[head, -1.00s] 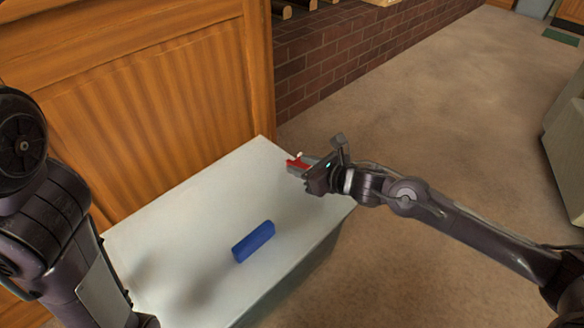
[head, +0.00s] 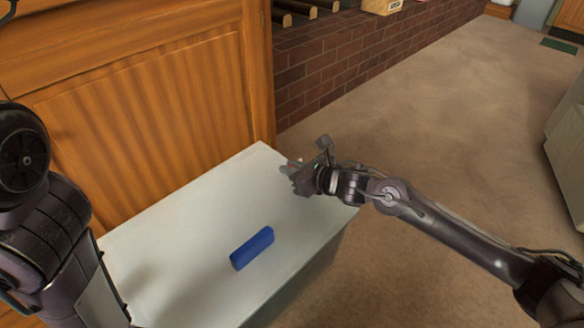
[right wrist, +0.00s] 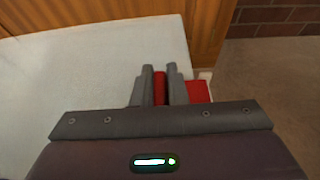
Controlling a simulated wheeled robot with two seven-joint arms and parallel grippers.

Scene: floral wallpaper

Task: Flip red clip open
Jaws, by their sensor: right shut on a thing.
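The red clip (right wrist: 197,92) is at the far right corner area of the white table (head: 190,205). In the right wrist view, one red part is between my right gripper's fingers (right wrist: 159,82) and another red part lies just right of them, near a small white piece. My right gripper (head: 288,169) is shut on the red clip. In the head view the gripper hides most of the clip, and I cannot tell how far its parts are apart. My left arm shows at the left edge, but its gripper is out of view.
A blue block (head: 252,248) lies on the table, nearer than my right gripper. A wooden cabinet panel (head: 150,120) stands behind the table, with a brick ledge (head: 330,65) beyond. Most of the tabletop is bare, and open carpet (head: 430,130) lies to the right.

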